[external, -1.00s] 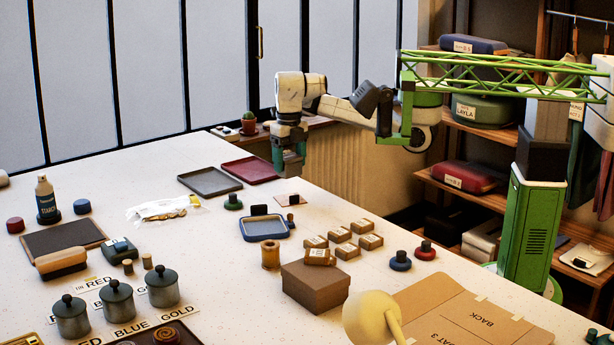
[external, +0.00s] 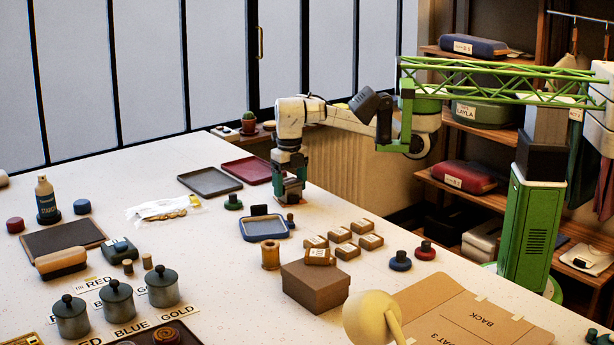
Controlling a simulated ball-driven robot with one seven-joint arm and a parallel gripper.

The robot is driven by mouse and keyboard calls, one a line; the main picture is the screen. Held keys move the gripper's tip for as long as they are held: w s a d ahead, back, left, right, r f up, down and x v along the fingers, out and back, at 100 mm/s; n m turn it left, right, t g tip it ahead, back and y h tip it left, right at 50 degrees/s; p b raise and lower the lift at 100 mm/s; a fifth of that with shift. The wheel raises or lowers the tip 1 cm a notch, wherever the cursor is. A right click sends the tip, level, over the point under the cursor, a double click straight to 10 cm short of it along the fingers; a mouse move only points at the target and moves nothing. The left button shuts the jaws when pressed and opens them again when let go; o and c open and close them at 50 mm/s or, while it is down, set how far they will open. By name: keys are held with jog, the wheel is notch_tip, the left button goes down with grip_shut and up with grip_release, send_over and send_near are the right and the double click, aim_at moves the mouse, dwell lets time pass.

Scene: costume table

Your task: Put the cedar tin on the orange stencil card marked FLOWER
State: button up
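My gripper (external: 289,200) is low over the table's far right edge, behind the blue-rimmed tray. Its fingers are too small and dark to tell open from shut. It covers the spot where a small pale card with a dark mark lay. Several small brown tins or boxes with pale labels (external: 341,235) stand in a group right of the tray. I cannot make out an orange card marked FLOWER.
The blue-rimmed tray (external: 247,237) and a dark green stamp-like knob (external: 233,203) are close to my gripper. A grey tray (external: 210,182) and a dark red tray (external: 243,168) lie farther back. The brown box (external: 315,291) stands in front.

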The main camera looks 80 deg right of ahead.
aim_at(290, 181)
jog(key=o, duration=0.4)
jog(key=shift+c, duration=0.2)
jog(key=shift+r, duration=0.15)
notch_tip(290, 181, up, 12)
jog(key=p, duration=0.3)
